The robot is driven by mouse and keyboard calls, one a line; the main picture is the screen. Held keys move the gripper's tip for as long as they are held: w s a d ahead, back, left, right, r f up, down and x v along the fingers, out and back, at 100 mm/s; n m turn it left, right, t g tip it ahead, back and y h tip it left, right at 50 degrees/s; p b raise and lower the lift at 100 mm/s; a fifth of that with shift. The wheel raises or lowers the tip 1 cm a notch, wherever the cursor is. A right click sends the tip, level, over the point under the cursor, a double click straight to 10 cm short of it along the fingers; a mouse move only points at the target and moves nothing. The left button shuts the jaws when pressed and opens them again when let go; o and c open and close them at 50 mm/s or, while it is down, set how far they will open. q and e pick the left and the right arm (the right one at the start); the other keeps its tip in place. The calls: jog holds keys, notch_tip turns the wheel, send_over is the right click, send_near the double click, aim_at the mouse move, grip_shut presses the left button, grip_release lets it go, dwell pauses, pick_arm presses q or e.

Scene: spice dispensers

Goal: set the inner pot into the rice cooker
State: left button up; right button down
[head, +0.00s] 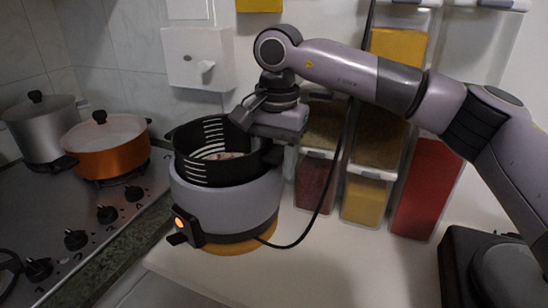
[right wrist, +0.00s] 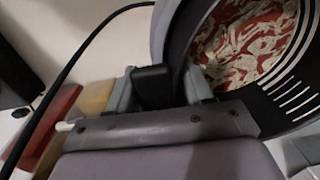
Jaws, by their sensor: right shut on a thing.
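The rice cooker (head: 228,202) is a grey round body with a black base band and a lit orange light, standing on the counter. The black inner pot (head: 205,169), with white slot-like stripes on its inner wall, sits in the cooker's mouth with its upper part standing above the rim. My right gripper (head: 258,135) is shut at the pot's right side, on its handle. In the right wrist view the fingers (right wrist: 165,92) hold the pot's dark handle, and the pot (right wrist: 283,108) shows red and white contents. How deep the pot sits inside is hidden. My left gripper is not in view.
An orange pot (head: 105,148) and a grey pot (head: 42,130) stand on the stove at the left. Spice dispensers (head: 366,200) line the wall at the right. A black cable runs from the cooker across the counter. The front counter (head: 320,265) is clear.

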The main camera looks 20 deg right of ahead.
jog(key=shift+f+b, duration=0.75)
jog(key=shift+f, duration=0.3)
dwell(0.4)
